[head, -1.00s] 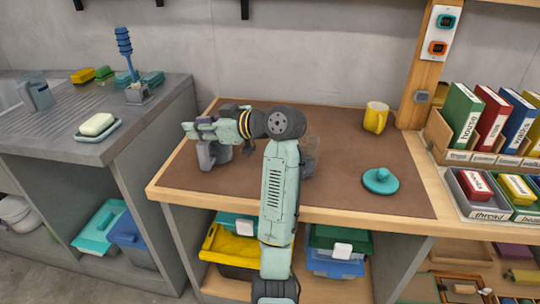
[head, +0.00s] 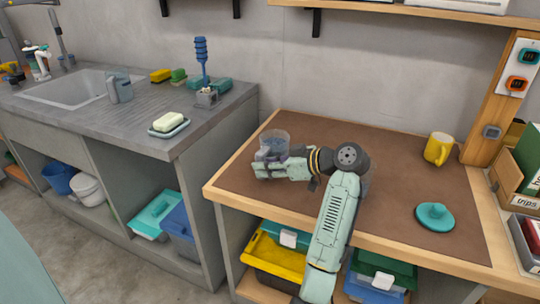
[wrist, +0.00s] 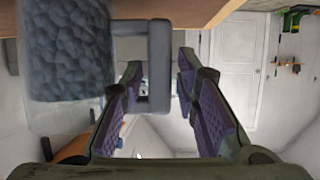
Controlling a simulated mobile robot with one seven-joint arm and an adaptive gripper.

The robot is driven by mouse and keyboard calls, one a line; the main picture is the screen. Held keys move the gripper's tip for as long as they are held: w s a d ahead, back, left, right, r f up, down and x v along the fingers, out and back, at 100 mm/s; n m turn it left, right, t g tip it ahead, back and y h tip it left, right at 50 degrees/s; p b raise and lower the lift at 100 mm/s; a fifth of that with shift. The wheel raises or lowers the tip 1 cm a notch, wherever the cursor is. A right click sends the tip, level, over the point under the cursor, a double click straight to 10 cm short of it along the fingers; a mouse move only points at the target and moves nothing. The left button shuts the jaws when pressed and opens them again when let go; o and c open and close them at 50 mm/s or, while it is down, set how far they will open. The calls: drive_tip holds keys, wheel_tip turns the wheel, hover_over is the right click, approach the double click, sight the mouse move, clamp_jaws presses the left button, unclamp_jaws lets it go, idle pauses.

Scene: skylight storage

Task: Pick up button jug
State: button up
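The jug (wrist: 68,55) fills the upper left of the wrist view. It looks translucent, with dark, lumpy contents; I cannot tell for sure that they are buttons. Its squarish grey handle (wrist: 160,65) reaches between my fingers. My gripper (wrist: 158,78) is open, with a finger on each side of the handle and gaps visible. In the head view a clear grey jug (head: 274,142) stands on the brown worktop near its left end. My gripper (head: 262,165) is in front of it and hides its lower part.
A yellow mug (head: 438,149) and a teal lid-like disc (head: 435,217) are on the right of the worktop (head: 400,200). Something bluish is mostly hidden behind my arm. Bins sit below the worktop.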

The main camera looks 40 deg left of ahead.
drive_tip(key=shift+x, duration=1.15)
clamp_jaws()
drive_tip(key=shift+r, duration=0.15)
